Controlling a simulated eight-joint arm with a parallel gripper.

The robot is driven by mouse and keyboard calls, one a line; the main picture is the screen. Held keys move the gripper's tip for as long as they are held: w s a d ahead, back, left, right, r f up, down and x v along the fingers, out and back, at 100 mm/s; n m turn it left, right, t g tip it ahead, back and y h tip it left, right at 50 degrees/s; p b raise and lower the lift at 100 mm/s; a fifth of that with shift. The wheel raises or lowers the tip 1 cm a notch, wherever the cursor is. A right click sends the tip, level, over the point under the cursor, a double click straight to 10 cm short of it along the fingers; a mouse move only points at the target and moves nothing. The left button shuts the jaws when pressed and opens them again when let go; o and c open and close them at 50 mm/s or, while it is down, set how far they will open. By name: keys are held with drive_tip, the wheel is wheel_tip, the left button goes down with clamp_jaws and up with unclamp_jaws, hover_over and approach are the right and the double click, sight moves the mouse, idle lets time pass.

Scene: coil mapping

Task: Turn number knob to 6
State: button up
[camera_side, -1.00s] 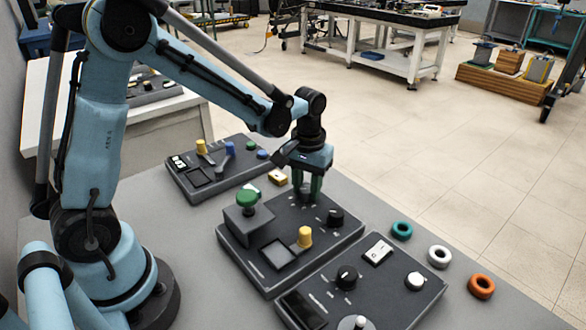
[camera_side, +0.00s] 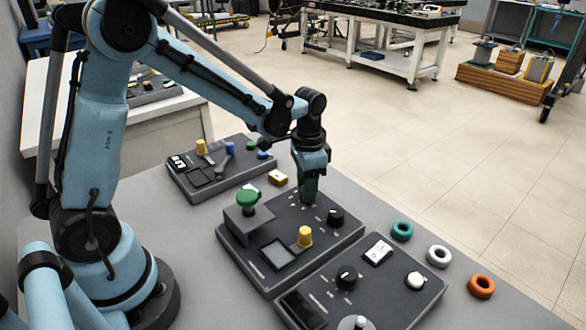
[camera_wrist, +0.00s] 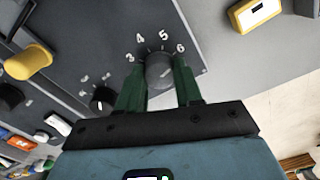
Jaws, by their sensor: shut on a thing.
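The number knob (camera_wrist: 160,70) is a grey round knob on a dark panel (camera_wrist: 75,35). White numerals 3, 4, 5 and 6 curve around its far side in the wrist view. A small light mark near the knob's top edge seems to lie by the 5, but is too small to read surely. My gripper (camera_wrist: 160,82) is shut on the knob, with one green finger on each side. In the side view my gripper (camera_side: 309,197) points straight down at the back of the middle panel (camera_side: 335,250) and hides the knob.
A black knob (camera_side: 336,216), a yellow knob (camera_side: 305,236) and a green button (camera_side: 247,197) stand on the same panel close by. Other panels lie behind (camera_side: 192,193) and in front (camera_side: 385,295). A yellow block (camera_side: 278,178) lies behind the gripper. Several rings lie at the right.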

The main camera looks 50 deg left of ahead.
drive_tip(key=shift+m, duration=0.3)
idle(0.4)
drive_tip(key=o, duration=1)
drive_tip(key=shift+o, duration=0.2)
drive_tip(key=shift+r, duration=0.1)
wheel_tip(320, 180, up, 12)
drive_tip(key=s+d+f+n+t, duration=0.1)
drive_tip(key=s+n+t, duration=0.4)
drive_tip(key=s, duration=0.5)
drive_tip(key=shift+s+f+t, duration=0.4)
drive_tip(key=shift+f+t, duration=0.05)
drive_tip(key=shift+t, duration=0.65)
